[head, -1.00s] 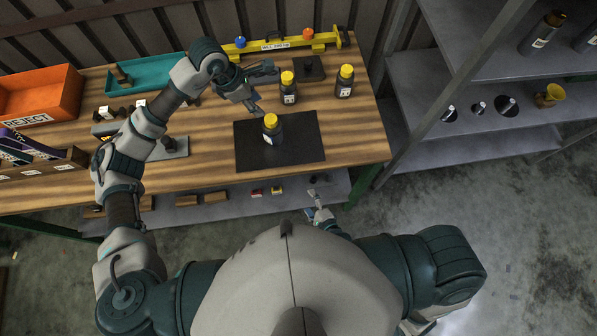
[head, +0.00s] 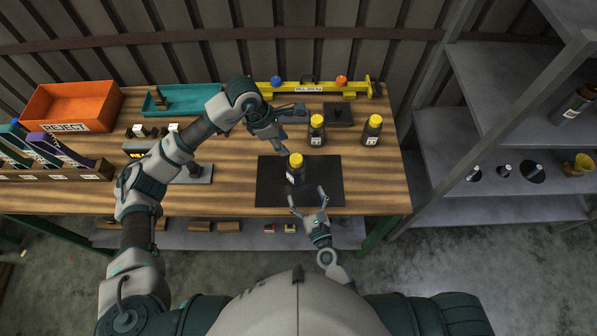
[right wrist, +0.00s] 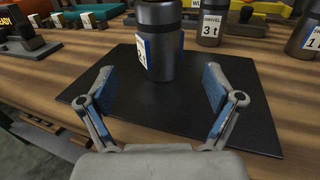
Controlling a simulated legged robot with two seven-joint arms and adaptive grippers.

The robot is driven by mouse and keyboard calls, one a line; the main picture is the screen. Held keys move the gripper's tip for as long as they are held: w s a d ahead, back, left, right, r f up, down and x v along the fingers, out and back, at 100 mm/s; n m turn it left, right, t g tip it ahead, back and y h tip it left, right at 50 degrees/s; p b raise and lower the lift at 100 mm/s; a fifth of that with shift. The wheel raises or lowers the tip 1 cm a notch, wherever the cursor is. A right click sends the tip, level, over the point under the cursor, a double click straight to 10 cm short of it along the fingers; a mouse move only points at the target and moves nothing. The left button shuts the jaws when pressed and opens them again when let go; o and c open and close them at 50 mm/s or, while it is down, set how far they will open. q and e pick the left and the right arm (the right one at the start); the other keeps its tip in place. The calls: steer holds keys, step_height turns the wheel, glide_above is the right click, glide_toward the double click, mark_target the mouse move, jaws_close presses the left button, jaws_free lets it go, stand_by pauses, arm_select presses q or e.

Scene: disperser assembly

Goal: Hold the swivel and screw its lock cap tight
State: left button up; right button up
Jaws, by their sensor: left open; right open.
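The swivel, a dark cylinder (head: 294,177) with a yellow cap (head: 296,160), stands upright on a black mat (head: 325,185). In the right wrist view its dark body (right wrist: 165,55) with a partly visible white label stands just beyond the fingers; its cap is out of that view. My right gripper (head: 307,196) is open at the mat's front edge, its fingers pointing at the swivel; in the wrist view the open gripper (right wrist: 160,88) has blue pads to either side, with nothing between them. My left gripper (head: 294,129) is open and empty, above and behind the swivel.
Two more yellow-capped dark cylinders, (head: 317,132) and (head: 372,132), stand behind the mat. A yellow beam (head: 310,88), teal tray (head: 180,97) and orange reject bin (head: 70,105) are along the back. A grey shelf (head: 490,130) stands right. The mat's right side is clear.

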mark_target(297, 179)
steer(key=x, duration=0.6)
steer(key=shift+a, duration=0.35)
steer(key=w, duration=0.3)
arm_select(q)
steer(key=shift+d, duration=0.35)
arm_select(e)
steer(key=shift+w+d, duration=0.1)
steer(key=shift+w, duration=0.25)
arm_select(q)
steer(key=shift+a, duration=0.15)
